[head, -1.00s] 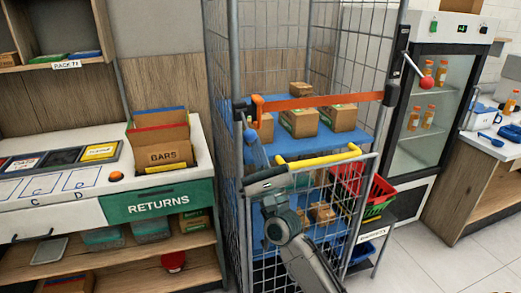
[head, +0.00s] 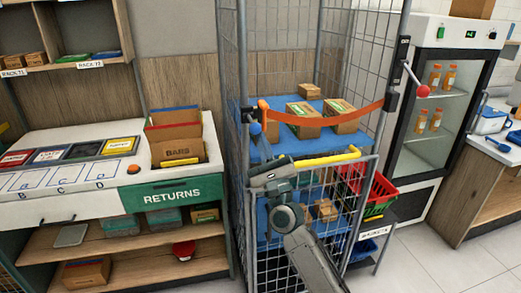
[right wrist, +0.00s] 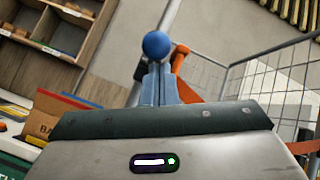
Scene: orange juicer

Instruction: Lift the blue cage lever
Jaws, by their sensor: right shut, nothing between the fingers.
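The blue lever's round knob (head: 256,128) is at the cage's left front post, just below the left end of the orange strap. In the right wrist view the blue knob (right wrist: 157,45) is straight ahead of my fingertips. My right gripper (right wrist: 159,72) is shut with nothing held; its two fingers lie side by side. The fingertips overlap the knob's lower side in that view, and I cannot tell whether they touch it. In the head view my right gripper (head: 257,152) is just below the knob. The lever's shaft is mostly hidden. My left gripper is not in view.
The orange strap (head: 340,126) sags across the cage front above a blue shelf (head: 290,150) with several cartons. A yellow-topped gate (head: 325,158) is below it. The returns counter (head: 110,195) is at the left; a fridge (head: 430,110) and baskets (head: 380,190) are at the right.

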